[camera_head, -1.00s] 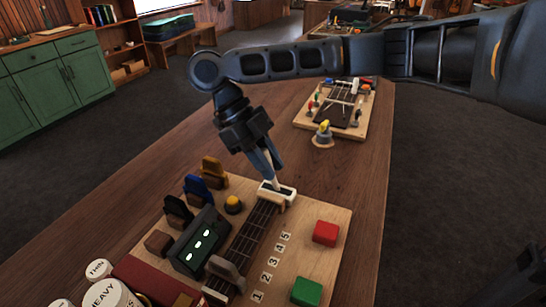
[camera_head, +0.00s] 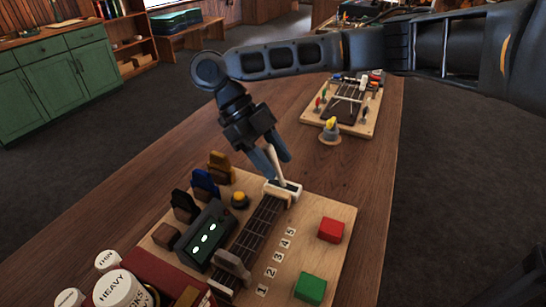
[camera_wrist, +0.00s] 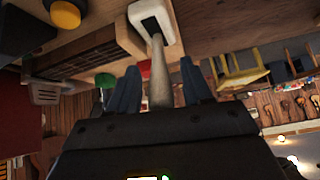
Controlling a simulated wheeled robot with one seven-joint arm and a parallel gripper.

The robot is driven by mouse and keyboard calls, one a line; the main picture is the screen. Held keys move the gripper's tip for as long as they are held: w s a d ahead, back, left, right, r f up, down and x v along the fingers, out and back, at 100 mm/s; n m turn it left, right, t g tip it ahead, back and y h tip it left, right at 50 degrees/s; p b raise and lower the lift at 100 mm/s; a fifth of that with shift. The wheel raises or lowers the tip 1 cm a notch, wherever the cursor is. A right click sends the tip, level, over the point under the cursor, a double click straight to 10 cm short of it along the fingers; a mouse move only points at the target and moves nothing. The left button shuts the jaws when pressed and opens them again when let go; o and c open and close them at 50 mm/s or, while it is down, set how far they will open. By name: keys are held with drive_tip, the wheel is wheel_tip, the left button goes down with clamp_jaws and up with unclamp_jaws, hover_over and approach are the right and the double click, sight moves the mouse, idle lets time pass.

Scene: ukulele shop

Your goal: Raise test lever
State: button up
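The test lever (camera_head: 276,166) is a pale, slim handle rising from a white slotted base (camera_head: 292,187) at the far end of a wooden test board (camera_head: 325,258). It leans slightly in the head view. My gripper (camera_head: 275,158) is at the lever, with one blue-grey finger on each side. In the wrist view, the lever (camera_wrist: 159,75) stands between my two spread fingers, with gaps visible on both sides. The lever's upper end is hidden by my gripper's body.
The board also holds a red block (camera_head: 331,230), a green block (camera_head: 310,288), a yellow button (camera_head: 240,200), a dark lit box (camera_head: 208,236) and coloured upright pieces. White-topped weights (camera_head: 122,290) stand at lower left. Another board (camera_head: 345,105) lies farther back.

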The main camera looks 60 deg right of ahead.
drive_tip(key=b+v, duration=0.1)
drive_tip(key=v, duration=0.6)
drive_tip(key=shift+w+r, duration=0.25)
drive_tip(key=shift+s, duration=0.1)
idle(0.5)
